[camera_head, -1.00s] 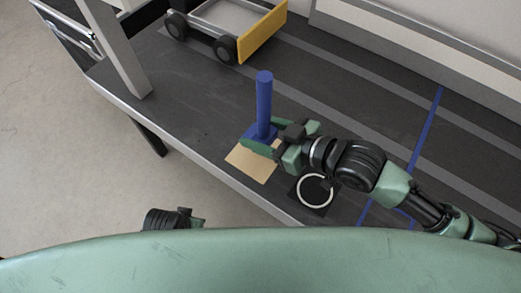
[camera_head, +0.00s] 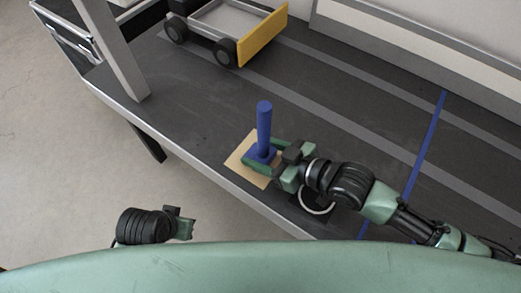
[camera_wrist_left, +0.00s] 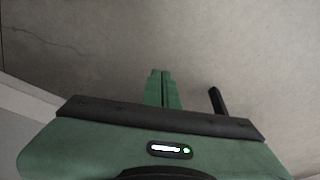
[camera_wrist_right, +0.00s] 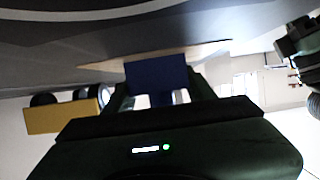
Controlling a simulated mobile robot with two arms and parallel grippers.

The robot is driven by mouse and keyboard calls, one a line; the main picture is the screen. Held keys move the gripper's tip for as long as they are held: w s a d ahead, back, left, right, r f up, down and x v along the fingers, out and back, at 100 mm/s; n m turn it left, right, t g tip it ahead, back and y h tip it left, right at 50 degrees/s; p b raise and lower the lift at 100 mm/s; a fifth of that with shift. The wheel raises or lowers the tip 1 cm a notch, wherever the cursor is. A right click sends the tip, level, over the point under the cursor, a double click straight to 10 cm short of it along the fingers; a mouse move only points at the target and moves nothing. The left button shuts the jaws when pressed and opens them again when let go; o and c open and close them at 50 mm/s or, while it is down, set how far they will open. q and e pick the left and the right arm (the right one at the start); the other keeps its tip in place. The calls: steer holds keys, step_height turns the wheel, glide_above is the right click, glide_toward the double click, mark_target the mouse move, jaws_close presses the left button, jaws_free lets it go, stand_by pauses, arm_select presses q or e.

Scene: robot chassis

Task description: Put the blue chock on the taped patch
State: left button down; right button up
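The blue chock (camera_head: 264,128) has a flat base and an upright round post. My right gripper (camera_head: 262,158) is shut on its base, with a green finger on either side. The base overlaps the middle of a tan square patch (camera_head: 241,163); I cannot tell whether it touches it or hovers just above. In the right wrist view the chock's blue base (camera_wrist_right: 157,78) sits between the fingers, close to the tan surface (camera_wrist_right: 100,66). My left gripper (camera_wrist_left: 162,88) is shut and empty over bare floor, off the bench; its arm end shows at the lower left of the head view.
A black square with a white ring (camera_head: 318,210) lies under my right wrist, partly hidden. Blue tape (camera_head: 428,135) crosses the bench to the right. A cart with a yellow end board (camera_head: 262,35) stands at the back. A grey post (camera_head: 113,50) rises at the left.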

steer(key=o, duration=0.4)
steer(key=shift+c, duration=0.2)
steer(key=shift+r, duration=0.1)
steer(key=shift+s+d+r, duration=0.15)
steer(key=shift+s+d, duration=0.05)
steer(key=shift+d, duration=0.05)
steer(key=p+v, duration=0.2)
steer(key=v, duration=0.8)
steer(key=shift+s+d+r, duration=0.1)
steer(key=shift+d+r, duration=0.1)
arm_select(q)
step_height(320, 180, down, 8)
steer(key=shift+g, duration=0.3)
arm_select(e)
steer(key=shift+s+d+r, duration=0.15)
steer(key=shift+s+d, duration=0.05)
steer(key=shift+d, duration=0.1)
arm_select(q)
steer(key=shift+d+r, duration=0.1)
steer(key=shift+r, duration=0.05)
